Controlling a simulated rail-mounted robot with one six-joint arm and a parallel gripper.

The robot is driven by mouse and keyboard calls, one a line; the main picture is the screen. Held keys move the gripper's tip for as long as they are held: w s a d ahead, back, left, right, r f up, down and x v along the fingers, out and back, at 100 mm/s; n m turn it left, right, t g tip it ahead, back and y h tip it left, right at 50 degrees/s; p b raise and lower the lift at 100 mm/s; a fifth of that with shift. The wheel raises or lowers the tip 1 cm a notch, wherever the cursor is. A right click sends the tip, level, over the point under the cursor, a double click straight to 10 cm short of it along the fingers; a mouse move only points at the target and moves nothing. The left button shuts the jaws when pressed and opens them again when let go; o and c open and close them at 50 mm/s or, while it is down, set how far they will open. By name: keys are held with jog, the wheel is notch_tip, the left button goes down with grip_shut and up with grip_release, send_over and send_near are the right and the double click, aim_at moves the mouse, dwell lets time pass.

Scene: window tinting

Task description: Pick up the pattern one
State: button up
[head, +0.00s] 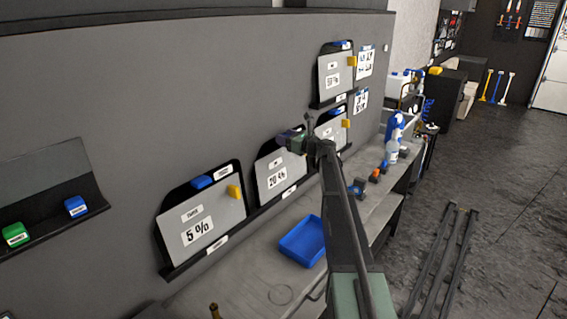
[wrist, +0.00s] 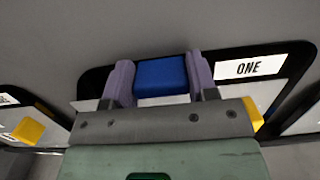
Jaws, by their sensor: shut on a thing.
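In the wrist view, the two purple fingers of my gripper (wrist: 158,82) stand on either side of a blue block (wrist: 160,74) at the top edge of a board and are shut on it. A white label reading "ONE" (wrist: 247,67) is on the black backing right of the block. In the head view, my gripper (head: 293,142) is at the top of the grey panel marked 20 % (head: 268,190), which hangs on the wall in a black holder. My arm and gripper hide the upper right of this panel and its blue block.
A 5 % panel (head: 200,225) with blue and yellow blocks hangs to the left. More panels (head: 336,75) hang at the right. A blue tray (head: 302,241) lies on the bench below, with bottles (head: 393,140) farther along. A shelf (head: 45,205) holds green and blue blocks.

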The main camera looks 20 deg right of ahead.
aim_at(279, 116)
jog(key=shift+c, duration=0.6)
jog(key=shift+s+d+r+p, duration=0.1)
jog(key=shift+s+r+p, duration=0.05)
jog(key=shift+r+p, duration=0.4)
notch_tip(279, 116, up, 7)
jog(key=p, duration=0.6)
jog(key=shift+f+p, duration=0.2)
jog(key=shift+p, duration=0.1)
jog(key=v, duration=1.3)
jog(key=f+v, duration=0.1)
jog(key=v, duration=0.5)
jog(key=shift+s+d+b, duration=0.1)
jog(key=shift+s+b, duration=0.25)
